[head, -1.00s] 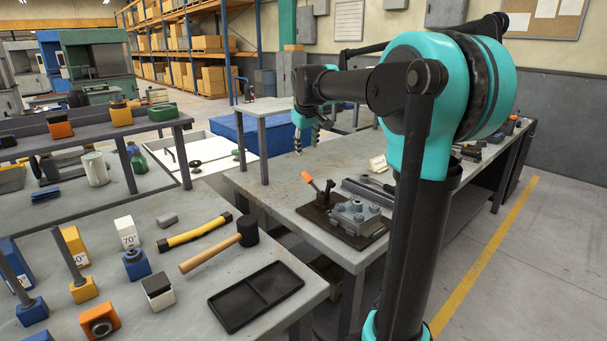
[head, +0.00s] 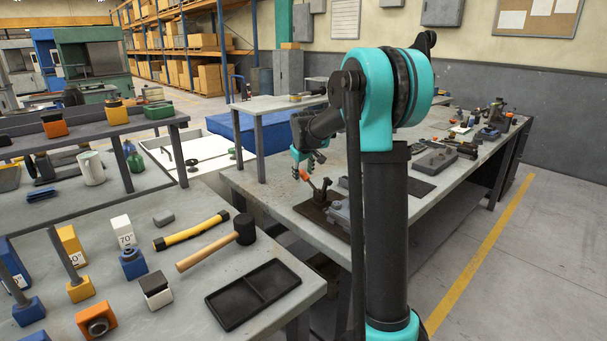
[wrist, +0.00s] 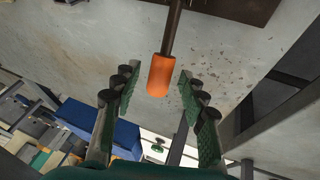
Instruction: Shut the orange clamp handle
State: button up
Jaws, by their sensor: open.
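The orange clamp handle (head: 304,175) sticks up at a slant from the toggle clamp (head: 321,190) on a dark base plate (head: 310,210). In the wrist view the orange grip (wrist: 160,75) on its dark lever lies between the two green-padded fingers, near the fingertips. My gripper (wrist: 157,79) is open, with a gap to the grip on both sides. In the head view my gripper (head: 307,162) is just above and beside the orange grip. My arm column hides part of the grey vise block (head: 339,213) beside the clamp.
The clamp stands near the front edge of a grey workbench (head: 265,196). A raised shelf (head: 262,106) stands behind it on the left. A nearer table holds a mallet (head: 218,242) and black tray (head: 253,293). Tools lie on the bench to the right.

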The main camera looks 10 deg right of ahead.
jog(key=shift+f, duration=0.15)
grip_shut()
dwell(0.4)
